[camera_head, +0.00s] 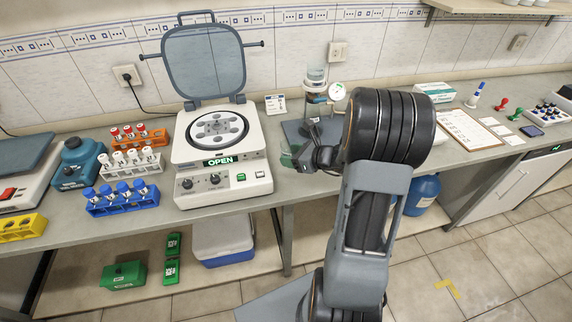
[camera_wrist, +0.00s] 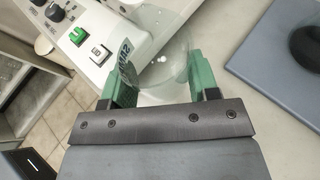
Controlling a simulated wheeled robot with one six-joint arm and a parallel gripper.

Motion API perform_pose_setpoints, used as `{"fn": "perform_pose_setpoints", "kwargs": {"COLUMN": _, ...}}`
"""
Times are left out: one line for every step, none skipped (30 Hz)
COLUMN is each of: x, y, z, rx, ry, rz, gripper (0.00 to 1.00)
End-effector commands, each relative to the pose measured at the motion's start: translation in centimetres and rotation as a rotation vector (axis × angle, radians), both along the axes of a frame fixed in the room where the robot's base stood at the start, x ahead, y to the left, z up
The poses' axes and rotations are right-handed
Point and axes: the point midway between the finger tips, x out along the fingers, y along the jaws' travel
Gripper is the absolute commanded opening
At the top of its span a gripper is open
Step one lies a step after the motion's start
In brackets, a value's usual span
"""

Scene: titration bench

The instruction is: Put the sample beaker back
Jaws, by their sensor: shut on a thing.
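The sample beaker (camera_wrist: 168,48) is clear glass with a dark label on its side. In the wrist view it sits between the green fingers of my gripper (camera_wrist: 160,88), which is shut on it. In the head view my gripper (camera_head: 291,160) is at the bench's front edge, just right of the centrifuge, and my arm hides much of it. The beaker's base is hard to see, so I cannot tell whether it touches the bench.
The open-lidded centrifuge (camera_head: 222,150) stands close on the left, its front corner near the beaker. A grey-blue plate (camera_wrist: 285,60) lies to the right, with a glass apparatus (camera_head: 316,95) behind. Tube racks (camera_head: 122,200) stand further left; a clipboard (camera_head: 468,132) lies right.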

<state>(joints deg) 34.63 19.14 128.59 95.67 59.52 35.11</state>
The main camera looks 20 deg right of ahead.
Motion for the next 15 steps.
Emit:
{"fn": "perform_pose_setpoints", "kwargs": {"x": 0.7, "y": 0.1, "z": -1.2, "rx": 0.004, "ry": 0.006, "rz": 0.000, "gripper": 0.29}}
{"fn": "perform_pose_setpoints", "kwargs": {"x": 1.1, "y": 0.1, "z": -1.7, "rx": 0.003, "ry": 0.007, "rz": 0.001, "gripper": 0.29}}
{"fn": "perform_pose_setpoints", "kwargs": {"x": 1.6, "y": 0.1, "z": -2.2, "rx": 0.004, "ry": 0.005, "rz": -0.001, "gripper": 0.29}}
{"fn": "perform_pose_setpoints", "kwargs": {"x": 1.9, "y": 0.1, "z": -2.6, "rx": 0.003, "ry": 0.004, "rz": -0.001, "gripper": 0.29}}
{"fn": "perform_pose_setpoints", "kwargs": {"x": 2.1, "y": 0.1, "z": -2.9, "rx": 0.001, "ry": 0.005, "rz": -0.002, "gripper": 0.29}}
{"fn": "perform_pose_setpoints", "kwargs": {"x": 2.5, "y": 0.1, "z": -3.3, "rx": 0.002, "ry": 0.003, "rz": -0.002, "gripper": 0.29}}
{"fn": "perform_pose_setpoints", "kwargs": {"x": 2.7, "y": 0.1, "z": -3.5, "rx": 0.002, "ry": 0.002, "rz": -0.003, "gripper": 0.29}}
{"fn": "perform_pose_setpoints", "kwargs": {"x": 2.9, "y": 0.1, "z": -3.7, "rx": 0.002, "ry": 0.002, "rz": -0.003, "gripper": 0.29}}
{"fn": "perform_pose_setpoints", "kwargs": {"x": 3.1, "y": 0.1, "z": -4.0, "rx": 0.001, "ry": 0.002, "rz": -0.003, "gripper": 0.29}}
{"fn": "perform_pose_setpoints", "kwargs": {"x": 3.2, "y": 0.1, "z": -4.1, "rx": 0.001, "ry": 0.002, "rz": -0.003, "gripper": 0.29}}
{"fn": "perform_pose_setpoints", "kwargs": {"x": 3.3, "y": 0.1, "z": -4.2, "rx": 0.001, "ry": 0.002, "rz": -0.004, "gripper": 0.29}}
{"fn": "perform_pose_setpoints", "kwargs": {"x": 3.3, "y": 0.0, "z": -4.3, "rx": 0.001, "ry": 0.001, "rz": -0.005, "gripper": 0.29}}
{"fn": "perform_pose_setpoints", "kwargs": {"x": 3.4, "y": 0.0, "z": -4.4, "rx": 0.000, "ry": 0.000, "rz": -0.005, "gripper": 0.29}}
{"fn": "perform_pose_setpoints", "kwargs": {"x": 3.5, "y": 0.0, "z": -4.5, "rx": 0.001, "ry": 0.000, "rz": -0.006, "gripper": 0.29}}
{"fn": "perform_pose_setpoints", "kwargs": {"x": 3.8, "y": 0.1, "z": -4.8, "rx": 0.001, "ry": 0.002, "rz": -0.005, "gripper": 0.29}}
